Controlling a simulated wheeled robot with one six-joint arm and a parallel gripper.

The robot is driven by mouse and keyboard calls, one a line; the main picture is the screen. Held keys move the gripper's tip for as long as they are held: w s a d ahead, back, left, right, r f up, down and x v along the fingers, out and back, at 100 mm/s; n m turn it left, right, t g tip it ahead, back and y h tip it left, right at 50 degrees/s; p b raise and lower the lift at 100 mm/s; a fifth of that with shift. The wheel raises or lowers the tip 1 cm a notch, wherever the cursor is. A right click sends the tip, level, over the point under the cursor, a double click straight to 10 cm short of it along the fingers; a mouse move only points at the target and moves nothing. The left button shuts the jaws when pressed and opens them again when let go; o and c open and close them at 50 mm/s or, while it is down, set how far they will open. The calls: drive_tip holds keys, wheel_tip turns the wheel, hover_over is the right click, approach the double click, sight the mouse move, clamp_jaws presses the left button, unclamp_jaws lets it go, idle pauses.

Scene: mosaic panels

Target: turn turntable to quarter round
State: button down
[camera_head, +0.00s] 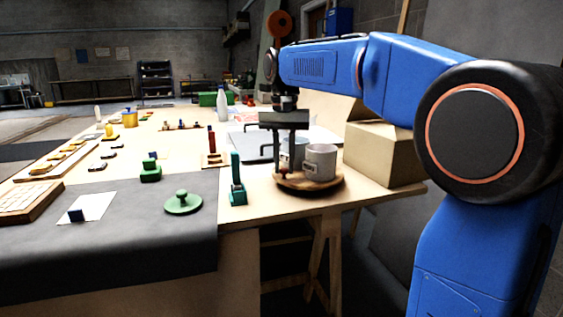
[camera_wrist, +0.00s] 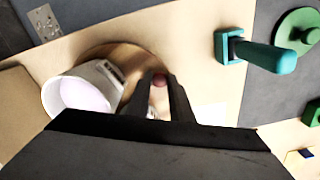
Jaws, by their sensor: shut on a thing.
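The wooden turntable (camera_head: 322,187) is a round disc near the right front edge of the workbench; part of its rim shows in the wrist view (camera_wrist: 118,50). A light grey mug (camera_head: 321,161) stands on it, and the mug also shows at the left of the wrist view (camera_wrist: 82,92). A small red knob (camera_wrist: 159,80) is on the turntable, between my fingertips. My gripper (camera_head: 284,170) points down over the turntable's left part and is shut on the knob. In the wrist view my gripper (camera_wrist: 160,82) covers much of the disc.
A teal clamp-like object (camera_head: 237,182) stands close left of the turntable. A cardboard box (camera_head: 378,154) stands to its right. A green lidded knob piece (camera_head: 183,203) lies on the dark mat (camera_head: 130,235). The bench edge is just in front.

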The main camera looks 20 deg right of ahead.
drive_tip(key=shift+s+d+n, duration=0.45)
drive_tip(key=shift+s+n, duration=0.25)
drive_tip(key=shift+n, duration=0.3)
drive_tip(key=shift+s+d+n, duration=0.4)
drive_tip(key=shift+s+n, duration=0.25)
drive_tip(key=shift+n, duration=0.35)
drive_tip(key=shift+s+d+n, duration=0.5)
drive_tip(key=shift+d+n, duration=0.1)
drive_tip(key=shift+n, duration=0.35)
drive_tip(key=shift+s+d+n, duration=0.45)
drive_tip(key=shift+d+n, duration=0.15)
drive_tip(key=shift+n, duration=0.35)
drive_tip(key=shift+s+d+n, duration=0.2)
drive_tip(key=shift+d+n, duration=0.35)
drive_tip(key=shift+n, duration=0.15)
drive_tip(key=shift+s+d+n, duration=0.2)
drive_tip(key=shift+d+n, duration=0.35)
drive_tip(key=shift+n, duration=0.15)
drive_tip(key=shift+s+d+n, duration=0.15)
drive_tip(key=shift+d+n, duration=0.85)
drive_tip(key=shift+n, duration=0.4)
drive_tip(key=shift+d, duration=0.15)
drive_tip(key=c, duration=1.6)
unclamp_jaws()
drive_tip(key=shift+o, duration=0.2)
drive_tip(key=shift+r, duration=0.15)
wheel_tip(320, 180, up, 17)
